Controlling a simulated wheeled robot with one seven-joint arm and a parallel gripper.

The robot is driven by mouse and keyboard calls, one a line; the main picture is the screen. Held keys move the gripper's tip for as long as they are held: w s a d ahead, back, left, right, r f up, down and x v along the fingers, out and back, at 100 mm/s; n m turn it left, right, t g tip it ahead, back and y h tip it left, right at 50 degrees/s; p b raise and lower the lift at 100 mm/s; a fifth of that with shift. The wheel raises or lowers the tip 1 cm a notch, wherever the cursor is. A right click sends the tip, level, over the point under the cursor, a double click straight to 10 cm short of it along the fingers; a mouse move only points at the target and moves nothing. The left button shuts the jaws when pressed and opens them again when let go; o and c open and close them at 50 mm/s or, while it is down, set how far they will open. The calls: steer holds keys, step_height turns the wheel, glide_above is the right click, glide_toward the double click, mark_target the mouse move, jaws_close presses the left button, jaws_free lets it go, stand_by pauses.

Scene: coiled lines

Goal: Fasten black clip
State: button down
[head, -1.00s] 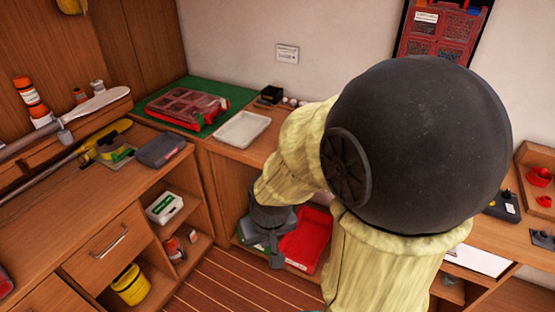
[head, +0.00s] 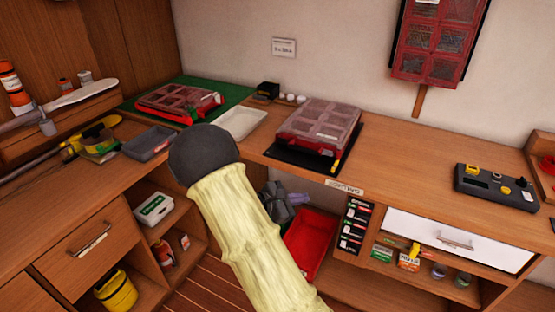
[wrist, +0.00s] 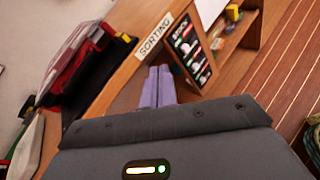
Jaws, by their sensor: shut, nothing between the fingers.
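My gripper (head: 297,199) is shut and empty, low in front of the counter, below its front edge and above the red bin. Its lilac fingers (wrist: 158,88) are together in the wrist view, pointing toward the counter front by the SORTING label. A red organizer box (head: 318,127) with a clear, divided lid lies on a black mat (head: 290,158) on the counter. It also shows at upper left in the wrist view (wrist: 72,62), apart from the fingers. A small yellow piece (head: 335,165) is at its front right. I cannot make out a black clip with certainty.
A second red organizer (head: 180,101) lies on a green mat, beside a white tray (head: 242,123). Below the counter are a red bin (head: 311,243) and shelves. A white drawer (head: 455,240) juts out at right. The counter right of the box is clear up to a control box (head: 497,186).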

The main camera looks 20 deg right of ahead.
steer(key=w+a+f+n+t+h+b, duration=0.25)
steer(key=w+n+t, duration=0.25)
steer(key=w, duration=0.3)
steer(key=n+t+b, duration=0.1)
steer(key=n+t, duration=0.5)
steer(key=t, duration=0.1)
glide_toward(276, 159)
steer(key=s+a+r, duration=0.1)
steer(key=s+r, duration=0.1)
steer(key=shift+s+a+y, duration=0.1)
steer(key=shift+a+y, duration=0.05)
steer(key=shift+y, duration=0.2)
steer(key=x, duration=1)
steer(key=shift+d, duration=0.2)
steer(key=shift+w+d+r+p, duration=0.1)
steer(key=shift+w+d+r, duration=0.1)
steer(key=shift+r, duration=0.4)
steer(key=shift+w+d+r+p, duration=0.1)
steer(key=shift+w+d+r, duration=0.1)
steer(key=shift+r, duration=0.35)
steer(key=shift+w+d+r+p, duration=0.1)
steer(key=shift+w+d+r, duration=0.15)
steer(key=shift+r, duration=0.35)
